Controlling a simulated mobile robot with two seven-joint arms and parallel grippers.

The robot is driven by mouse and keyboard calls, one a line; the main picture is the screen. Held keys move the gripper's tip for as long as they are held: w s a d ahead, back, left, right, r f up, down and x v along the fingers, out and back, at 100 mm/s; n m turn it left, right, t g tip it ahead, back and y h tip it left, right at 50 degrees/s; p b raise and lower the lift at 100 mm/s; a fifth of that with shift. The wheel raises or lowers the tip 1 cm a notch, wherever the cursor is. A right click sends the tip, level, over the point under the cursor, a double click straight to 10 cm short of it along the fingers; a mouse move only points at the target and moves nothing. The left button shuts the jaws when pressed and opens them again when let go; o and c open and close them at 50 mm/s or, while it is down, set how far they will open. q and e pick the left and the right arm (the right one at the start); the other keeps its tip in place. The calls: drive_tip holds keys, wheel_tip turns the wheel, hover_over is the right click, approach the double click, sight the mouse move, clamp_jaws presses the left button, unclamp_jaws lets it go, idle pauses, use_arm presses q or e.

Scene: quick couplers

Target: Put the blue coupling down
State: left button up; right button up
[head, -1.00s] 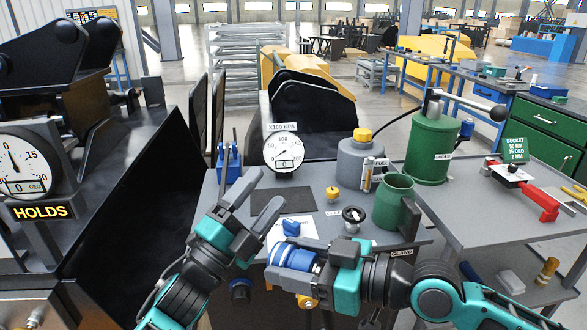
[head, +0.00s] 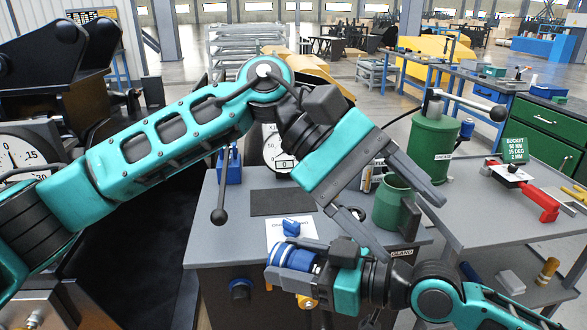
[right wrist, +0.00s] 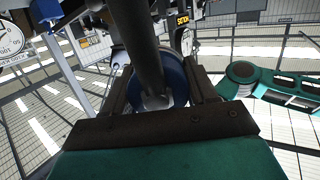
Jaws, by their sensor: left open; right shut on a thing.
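The blue coupling (head: 297,258) is a blue cylinder with a pale band and metal end. My right gripper (head: 322,264) is shut on it and holds it lying sideways at the bench's front edge. In the right wrist view the coupling's blue ring (right wrist: 180,82) shows between the fingers, partly behind a dark rod. My left gripper (head: 412,228) is open, its fingers pointing down and right over the bench; in the picture they frame the green mug (head: 391,206). I cannot tell its depth there. A small blue piece (head: 291,228) lies on a white sheet (head: 303,229).
A green canister (head: 433,140) stands behind the mug. A gauge (head: 270,150) is partly hidden by my left arm. A red tool (head: 540,204) lies at right.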

use_arm(q)
drive_tip(key=w+a+m+t+y, duration=0.4)
drive_tip(key=a+y, duration=0.1)
drive_tip(key=y, duration=0.1)
drive_tip(key=r+m+t+y, duration=0.1)
drive_tip(key=m+t+y, duration=0.1)
drive_tip(key=t+y, duration=0.1)
hover_over(294, 253)
wheel_tip(294, 253, down, 12)
drive_tip(key=shift+a+r, duration=0.1)
drive_tip(key=shift+r, duration=0.05)
drive_tip(key=shift+c, duration=0.3)
drive_tip(key=c, duration=0.6)
drive_tip(key=shift+c, duration=0.7)
use_arm(e)
drive_tip(key=o, duration=1.3)
drive_tip(key=shift+c, duration=0.2)
